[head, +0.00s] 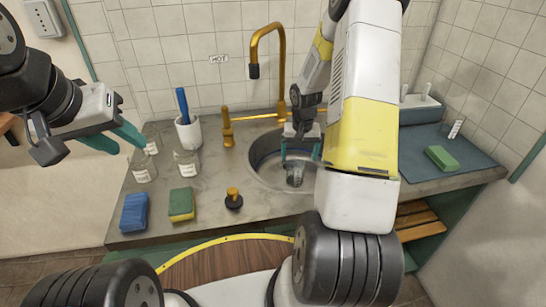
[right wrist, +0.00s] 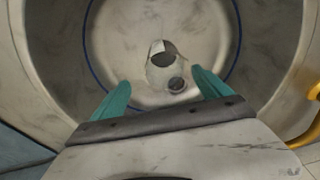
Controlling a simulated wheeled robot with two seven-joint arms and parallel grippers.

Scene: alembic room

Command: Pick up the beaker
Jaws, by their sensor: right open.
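A clear glass beaker (head: 295,174) with a pale label stands or lies in the round sink basin (head: 262,158); its exact pose is hard to tell. In the right wrist view the beaker (right wrist: 165,66) sits beyond and between the fingertips, with a dark round spot at its lower right. My right gripper (head: 300,155) is open above the sink, its teal fingers apart and nothing between them; it also shows in the right wrist view (right wrist: 160,92). My left gripper (head: 122,142) is open and empty in the air at the left, near labelled glassware (head: 143,168).
More labelled glassware (head: 187,164) and a white cup with a blue-handled tool (head: 188,133) stand on the left counter. A brass faucet (head: 281,60) rises behind the sink.

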